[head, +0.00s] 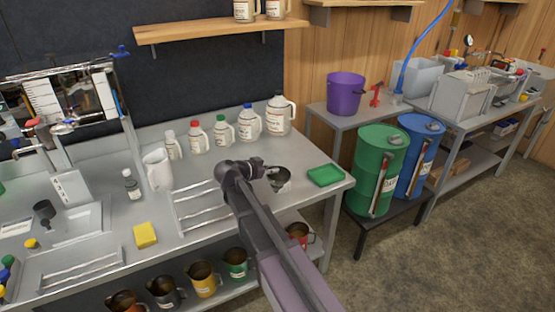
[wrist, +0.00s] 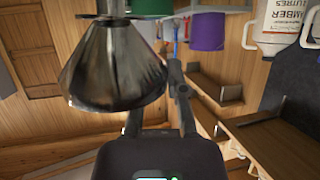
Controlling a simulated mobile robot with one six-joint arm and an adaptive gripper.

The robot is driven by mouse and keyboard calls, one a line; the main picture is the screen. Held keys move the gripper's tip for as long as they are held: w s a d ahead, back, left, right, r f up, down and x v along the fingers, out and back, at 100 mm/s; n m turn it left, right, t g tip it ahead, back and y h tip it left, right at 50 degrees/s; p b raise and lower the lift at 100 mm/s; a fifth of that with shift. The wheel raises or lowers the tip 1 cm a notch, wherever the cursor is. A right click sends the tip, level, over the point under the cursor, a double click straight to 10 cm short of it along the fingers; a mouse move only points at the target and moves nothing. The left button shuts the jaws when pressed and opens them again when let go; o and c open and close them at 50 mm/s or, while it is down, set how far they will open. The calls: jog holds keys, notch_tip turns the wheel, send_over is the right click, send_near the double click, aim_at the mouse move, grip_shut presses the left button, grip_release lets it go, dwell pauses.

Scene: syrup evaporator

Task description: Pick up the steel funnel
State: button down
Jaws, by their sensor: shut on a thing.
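The steel funnel (head: 280,184) is a shiny grey cone over the right part of the steel bench, just left of the green tray. In the wrist view the funnel (wrist: 112,70) is large and close, with its wide rim toward the bottom of the picture and its narrow end at the top edge. My gripper (head: 268,172) is shut on the funnel; one finger shows beside it and the other is partly hidden behind it. The head view does not clearly show whether the funnel touches the bench.
The green tray (head: 325,176) lies at the bench's right end. Several capped jugs (head: 222,132) line the back. A white pitcher (head: 157,170), a wire rack (head: 200,205) and a yellow sponge (head: 145,234) are to the left. Green (head: 378,170) and blue (head: 417,155) drums stand right of the bench.

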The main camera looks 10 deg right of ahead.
aim_at(271, 181)
jog(key=s+a, duration=0.1)
jog(key=s, duration=0.1)
jog(key=s+a, duration=0.1)
jog(key=s, duration=0.1)
jog(key=s+a, duration=0.1)
jog(key=s, duration=0.2)
jog(key=shift+r+p, duration=0.3)
jog(key=shift+r, duration=0.05)
dwell(0.6)
